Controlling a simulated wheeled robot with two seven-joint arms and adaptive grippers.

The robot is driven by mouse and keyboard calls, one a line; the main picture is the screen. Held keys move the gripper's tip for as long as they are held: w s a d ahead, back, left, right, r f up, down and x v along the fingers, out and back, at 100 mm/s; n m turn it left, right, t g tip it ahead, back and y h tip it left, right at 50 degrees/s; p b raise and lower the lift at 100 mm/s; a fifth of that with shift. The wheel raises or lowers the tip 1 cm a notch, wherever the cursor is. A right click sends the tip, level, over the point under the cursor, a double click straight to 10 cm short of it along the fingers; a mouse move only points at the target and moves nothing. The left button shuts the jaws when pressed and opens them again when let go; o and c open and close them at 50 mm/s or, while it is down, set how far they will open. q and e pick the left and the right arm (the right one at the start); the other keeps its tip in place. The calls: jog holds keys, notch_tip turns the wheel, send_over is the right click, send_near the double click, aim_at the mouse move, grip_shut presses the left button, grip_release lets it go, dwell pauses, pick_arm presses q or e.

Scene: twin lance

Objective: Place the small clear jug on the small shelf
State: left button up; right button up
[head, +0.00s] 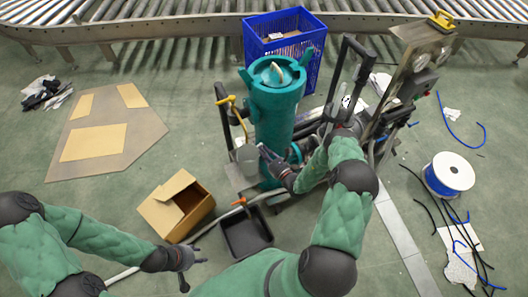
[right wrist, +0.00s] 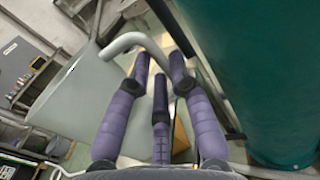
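The small clear jug (head: 246,158) is a pale, see-through vessel left of the teal cylinder. In the right wrist view the jug (right wrist: 72,95) fills the left side, its bent handle (right wrist: 130,42) reaching toward my fingertips. The small shelf (head: 238,180) seems to be the grey plate just below the jug; I cannot tell if they touch. My right gripper (head: 264,153) is right beside the jug; in its wrist view its fingers (right wrist: 160,65) are at the handle, but whether they are closed on it is unclear. My left gripper (head: 194,273) is open and empty, low over the floor.
The teal cylinder (head: 276,115) stands close to my right gripper. An open cardboard box (head: 160,215) and a black tray (head: 245,238) lie in front. A blue crate (head: 285,30) and a roller conveyor (head: 150,27) are behind. A cable spool (head: 448,174) is at right.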

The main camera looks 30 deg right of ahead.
jog(key=shift+o, duration=0.6)
jog(key=shift+r, duration=0.1)
jog(key=s+d+p, duration=0.1)
jog(key=s+p, duration=0.1)
jog(key=s, duration=1)
jog(key=shift+d+p, duration=0.3)
jog(key=shift+r, duration=0.1)
